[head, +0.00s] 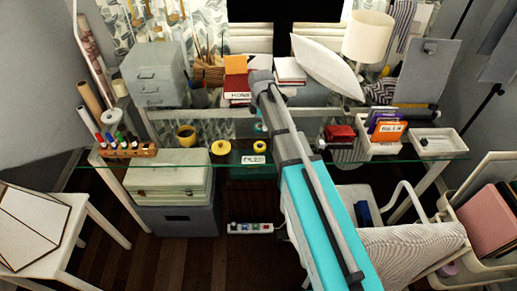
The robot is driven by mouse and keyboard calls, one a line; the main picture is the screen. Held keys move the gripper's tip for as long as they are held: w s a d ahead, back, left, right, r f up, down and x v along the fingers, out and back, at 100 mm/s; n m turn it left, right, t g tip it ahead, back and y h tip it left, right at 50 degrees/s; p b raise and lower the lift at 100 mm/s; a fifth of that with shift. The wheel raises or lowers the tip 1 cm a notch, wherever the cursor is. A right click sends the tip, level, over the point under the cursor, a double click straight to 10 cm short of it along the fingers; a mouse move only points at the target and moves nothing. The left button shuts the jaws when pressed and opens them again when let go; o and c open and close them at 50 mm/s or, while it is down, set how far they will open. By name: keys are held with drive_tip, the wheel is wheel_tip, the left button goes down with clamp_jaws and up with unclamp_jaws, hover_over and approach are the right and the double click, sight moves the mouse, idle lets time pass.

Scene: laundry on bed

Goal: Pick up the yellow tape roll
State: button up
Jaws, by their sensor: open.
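A yellow tape roll (221,147) lies on the glass desk top, left of the middle, in front of the back shelf. A smaller yellow round item (259,147) lies to its right; I cannot tell what it is. My turquoise and grey arm reaches from the bottom right up over the desk, and its far joint is above and to the right of the roll. My gripper's fingers cannot be made out; they seem hidden behind the arm. Nothing is seen touching the roll.
A yellow mug (186,135) stands left of the roll, and a marker rack (127,150) is farther left. A small labelled card (253,160) lies right of the roll. Books (237,83) and a grey drawer box (155,75) stand behind. A white tray (438,156) is at right.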

drive_tip(key=b, duration=0.7)
hover_over(260, 148)
drive_tip(key=shift+d+f, duration=0.1)
drive_tip(key=shift+f, duration=3.7)
drive_tip(key=shift+f, duration=0.1)
drive_tip(key=shift+f+b, duration=2.5)
drive_tip(key=shift+b, duration=0.15)
drive_tip(key=shift+c, duration=0.3)
drive_tip(key=c, duration=0.9)
